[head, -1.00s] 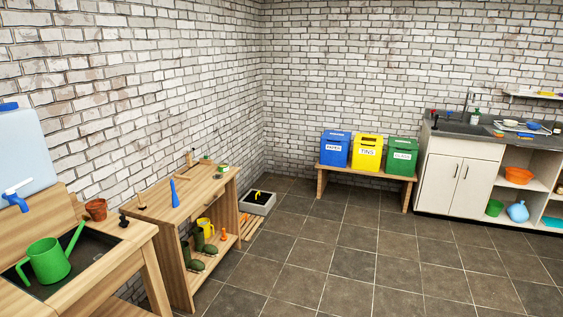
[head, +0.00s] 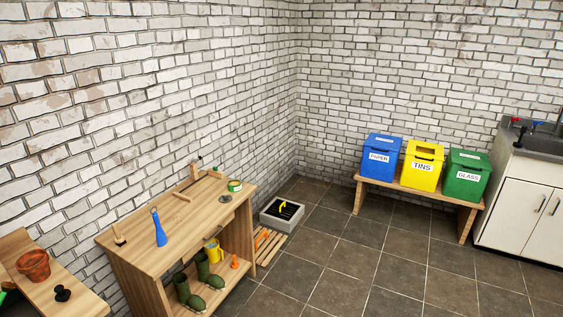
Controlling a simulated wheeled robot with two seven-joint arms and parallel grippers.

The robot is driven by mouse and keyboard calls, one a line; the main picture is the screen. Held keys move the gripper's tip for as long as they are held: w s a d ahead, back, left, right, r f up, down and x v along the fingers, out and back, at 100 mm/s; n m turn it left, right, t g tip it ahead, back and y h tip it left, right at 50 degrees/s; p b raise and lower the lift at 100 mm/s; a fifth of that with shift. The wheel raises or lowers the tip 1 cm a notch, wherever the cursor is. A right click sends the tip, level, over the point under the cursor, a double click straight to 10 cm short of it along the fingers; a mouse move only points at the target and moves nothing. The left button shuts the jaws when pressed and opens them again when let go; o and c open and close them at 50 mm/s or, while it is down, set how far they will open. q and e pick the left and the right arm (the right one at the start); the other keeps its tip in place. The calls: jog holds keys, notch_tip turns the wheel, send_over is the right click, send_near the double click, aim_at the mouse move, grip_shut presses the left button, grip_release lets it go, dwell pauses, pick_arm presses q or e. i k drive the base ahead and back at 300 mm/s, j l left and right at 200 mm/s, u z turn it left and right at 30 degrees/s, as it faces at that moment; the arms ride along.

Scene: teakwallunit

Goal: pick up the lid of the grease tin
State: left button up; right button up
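A small green tin with a pale band (head: 234,186), which looks like the grease tin, stands at the far right end of the wooden bench (head: 135,235). A flat grey round piece (head: 225,199) lies on the bench top just in front of the tin, apart from it. It looks like the lid, but it is too small to be sure. Neither of my grippers is in view.
The bench top also holds a blue bottle (head: 159,230), a brush (head: 119,236) and wooden pieces. Boots (head: 188,293) and a yellow can (head: 213,251) are on its lower shelf. A grey box (head: 282,214) stands past its right end. Tiled floor in front is clear.

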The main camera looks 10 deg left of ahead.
aim_at(225, 198)
jog(key=i+u, duration=0.1)
jog(key=i, duration=0.5)
jog(key=i+l+u, duration=0.1)
jog(key=i, duration=0.45)
jog(key=i+l+u, duration=0.1)
jog(key=i, duration=0.5)
